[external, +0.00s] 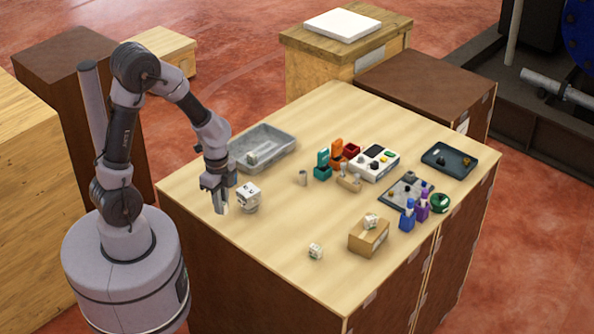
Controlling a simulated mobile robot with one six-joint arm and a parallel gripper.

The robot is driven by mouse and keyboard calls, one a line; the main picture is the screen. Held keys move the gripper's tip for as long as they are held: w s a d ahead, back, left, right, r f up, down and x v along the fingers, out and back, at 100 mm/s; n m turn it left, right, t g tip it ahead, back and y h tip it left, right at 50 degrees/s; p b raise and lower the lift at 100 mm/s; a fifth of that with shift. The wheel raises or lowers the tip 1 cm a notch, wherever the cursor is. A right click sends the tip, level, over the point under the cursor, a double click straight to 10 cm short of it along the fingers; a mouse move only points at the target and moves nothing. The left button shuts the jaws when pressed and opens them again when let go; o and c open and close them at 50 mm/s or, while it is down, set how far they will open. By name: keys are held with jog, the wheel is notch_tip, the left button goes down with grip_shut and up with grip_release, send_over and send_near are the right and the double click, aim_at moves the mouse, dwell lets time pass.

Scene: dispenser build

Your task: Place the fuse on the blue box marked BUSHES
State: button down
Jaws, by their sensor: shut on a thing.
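My gripper (219,203) is at the left side of the table, low over the top and pointing down. It is shut on a small pale piece that looks like the fuse; the fingers hide most of it. A small blue box (407,218) stands upright near the right front edge, beside a purple one (422,208). Its marking is too small to read. My gripper is far to the left of the blue box.
The front left tabletop is clear.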

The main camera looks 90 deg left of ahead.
jog(key=s+a+r+n+p, duration=0.3)
jog(key=s+a+n+p, duration=0.2)
jog(key=s+a+n, duration=0.3)
jog(key=shift+m, duration=0.6)
jog(key=w+a, duration=0.2)
jog(key=a, duration=0.2)
jog(key=w+a, duration=0.3)
jog(key=a, duration=0.1)
jog(key=w+a+f+p, duration=0.1)
jog(key=w+a, duration=0.2)
jog(key=a, duration=0.2)
jog(key=shift+w+f, duration=0.1)
jog(key=shift+w+a+f, duration=0.1)
jog(key=shift+w+f, duration=0.1)
jog(key=shift+f, duration=0.1)
notch_tip(320, 180, down, 3)
jog(key=shift+s+r+b, duration=0.1)
jog(key=shift+b, duration=0.25)
jog(key=shift+f, duration=0.25)
jog(key=c, duration=1.3)
grip_release()
jog(key=shift+c, duration=0.2)
